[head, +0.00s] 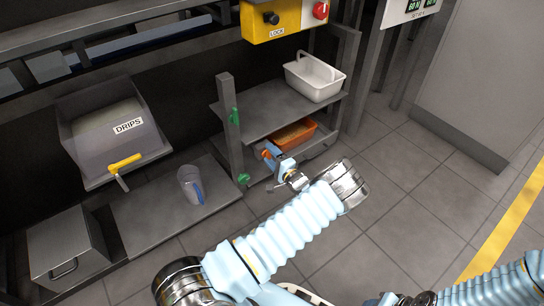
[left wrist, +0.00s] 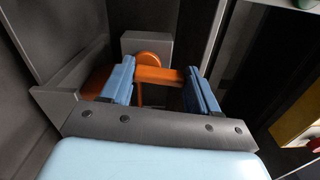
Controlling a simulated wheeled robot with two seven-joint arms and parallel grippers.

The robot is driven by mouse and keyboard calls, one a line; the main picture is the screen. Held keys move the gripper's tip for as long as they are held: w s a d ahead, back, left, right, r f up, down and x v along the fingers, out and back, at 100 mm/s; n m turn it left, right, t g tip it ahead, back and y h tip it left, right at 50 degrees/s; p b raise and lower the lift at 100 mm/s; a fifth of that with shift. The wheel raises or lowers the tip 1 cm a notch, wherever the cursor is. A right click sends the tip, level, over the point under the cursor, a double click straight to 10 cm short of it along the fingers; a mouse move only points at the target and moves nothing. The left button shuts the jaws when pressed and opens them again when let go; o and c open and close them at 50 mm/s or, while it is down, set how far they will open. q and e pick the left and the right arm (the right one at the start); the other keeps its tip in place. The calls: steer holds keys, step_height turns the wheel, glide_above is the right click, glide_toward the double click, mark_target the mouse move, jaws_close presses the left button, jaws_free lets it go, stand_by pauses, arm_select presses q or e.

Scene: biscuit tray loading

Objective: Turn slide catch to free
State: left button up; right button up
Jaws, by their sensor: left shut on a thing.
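The slide catch is an orange lever (left wrist: 160,75) beside an orange round hub (left wrist: 150,58) on a grey block, seen in the left wrist view. My left gripper (left wrist: 160,82) has its two blue fingers on either side of the lever and is shut on it. In the head view my left gripper (head: 270,153) is low at the front of the lower shelf, and its fingers and my wrist hide most of the catch. My right gripper is not in view.
An orange tray (head: 296,134) sits on the lower shelf and a white basket (head: 314,77) above it. A grey post (head: 230,120) stands left of my gripper. A DRIPS bin (head: 105,130) and a clear jug (head: 189,184) are further left. The floor at right is clear.

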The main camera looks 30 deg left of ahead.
arm_select(q)
steer(key=shift+s+f+n, duration=0.1)
steer(key=shift+s+n, duration=0.05)
steer(key=shift+n, duration=0.45)
steer(key=o, duration=1.1)
steer(key=shift+c, duration=0.2)
steer(key=p+v, duration=0.1)
steer(key=v, duration=1.2)
steer(key=shift+s+d, duration=0.2)
steer(key=shift+d, duration=0.15)
